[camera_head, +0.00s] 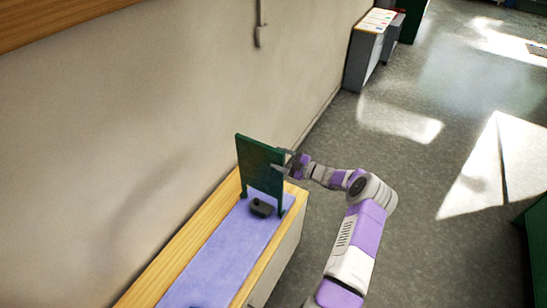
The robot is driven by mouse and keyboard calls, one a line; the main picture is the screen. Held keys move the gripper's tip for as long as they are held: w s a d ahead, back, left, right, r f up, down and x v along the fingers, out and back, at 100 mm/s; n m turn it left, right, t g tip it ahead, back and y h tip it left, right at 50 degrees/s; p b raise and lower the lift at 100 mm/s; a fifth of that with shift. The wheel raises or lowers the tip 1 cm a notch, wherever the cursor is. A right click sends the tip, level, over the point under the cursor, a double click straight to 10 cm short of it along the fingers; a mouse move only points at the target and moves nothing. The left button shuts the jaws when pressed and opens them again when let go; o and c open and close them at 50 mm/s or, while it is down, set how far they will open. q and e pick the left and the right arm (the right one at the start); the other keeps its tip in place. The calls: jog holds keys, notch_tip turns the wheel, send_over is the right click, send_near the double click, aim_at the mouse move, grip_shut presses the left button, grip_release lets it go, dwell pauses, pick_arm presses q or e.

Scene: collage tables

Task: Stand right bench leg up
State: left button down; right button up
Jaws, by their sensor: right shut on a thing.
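A dark green panel with short feet, which looks like the bench leg (259,165), is upright at the far end of the table. My right gripper (284,162) is shut on its right edge. Its feet reach down to the blue mat; I cannot tell whether they bear on it. A small dark block (261,207) sits on the mat just in front of the panel, between its feet. My left gripper is not in view.
The blue mat (222,258) lies on a wood-edged table (168,270) along the wall and is mostly clear. A grey cabinet (362,60) stands farther back by the wall. The floor (420,170) to the right is open.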

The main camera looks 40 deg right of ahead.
jog(key=v, duration=0.5)
jog(key=shift+d, duration=0.35)
jog(key=shift+c, duration=0.2)
jog(key=shift+s+d, duration=0.15)
jog(key=shift+s, duration=0.25)
jog(key=shift+c, duration=0.3)
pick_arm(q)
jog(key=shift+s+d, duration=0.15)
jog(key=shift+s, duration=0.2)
pick_arm(e)
jog(key=shift+w+a, duration=0.35)
jog(key=shift+a, duration=0.05)
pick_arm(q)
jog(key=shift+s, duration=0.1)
pick_arm(e)
jog(key=shift+s, duration=0.1)
